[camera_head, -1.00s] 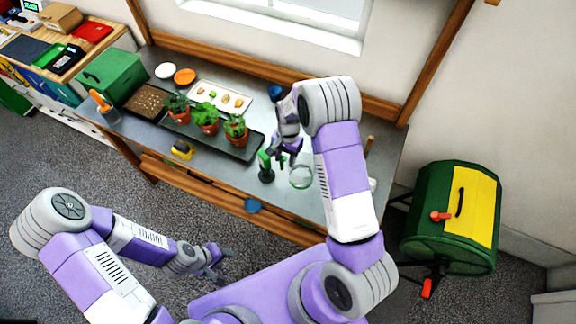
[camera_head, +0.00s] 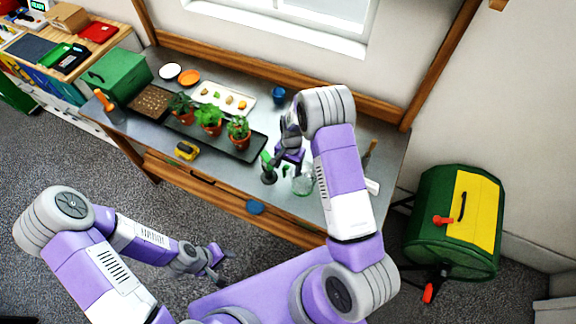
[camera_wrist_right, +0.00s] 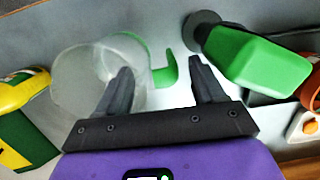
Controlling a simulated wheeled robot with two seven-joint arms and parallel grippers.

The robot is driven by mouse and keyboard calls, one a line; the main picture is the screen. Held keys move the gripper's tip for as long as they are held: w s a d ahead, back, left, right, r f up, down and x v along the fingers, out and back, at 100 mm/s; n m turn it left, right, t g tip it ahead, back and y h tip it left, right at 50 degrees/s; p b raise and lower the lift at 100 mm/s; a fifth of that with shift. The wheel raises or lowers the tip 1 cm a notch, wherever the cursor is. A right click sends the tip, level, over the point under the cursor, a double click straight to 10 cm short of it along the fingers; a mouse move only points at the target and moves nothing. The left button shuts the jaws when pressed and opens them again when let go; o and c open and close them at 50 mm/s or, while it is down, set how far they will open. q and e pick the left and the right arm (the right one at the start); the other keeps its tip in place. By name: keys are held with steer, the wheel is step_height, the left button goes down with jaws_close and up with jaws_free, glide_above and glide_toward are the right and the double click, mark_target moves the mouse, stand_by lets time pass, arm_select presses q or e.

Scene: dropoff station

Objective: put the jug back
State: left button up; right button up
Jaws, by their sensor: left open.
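The clear jug (camera_head: 303,184) stands on the grey bench near its front edge, partly behind my right arm. The right wrist view shows its see-through body (camera_wrist_right: 75,85) at left and its green handle (camera_wrist_right: 166,68). My right gripper (camera_head: 286,157) is over the bench beside the jug. Its fingers (camera_wrist_right: 163,85) are open, with the handle showing between them; the left finger overlaps the jug's body in the picture. I cannot tell whether they touch. My left gripper (camera_head: 217,264) is open and empty, low in front of the bench.
A green item with a dark round base (camera_head: 268,170) stands just left of the jug, close to my right gripper (camera_wrist_right: 258,60). Potted plants stand on a dark tray (camera_head: 247,153). A blue cup (camera_head: 278,95) stands at the back. A green-and-yellow drum (camera_head: 430,225) stands right of the bench.

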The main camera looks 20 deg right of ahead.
steer(key=shift+r, duration=0.15)
step_height(320, 180, up, 12)
steer(key=w+d, duration=0.1)
steer(key=shift+d, duration=0.2)
stand_by(0.7)
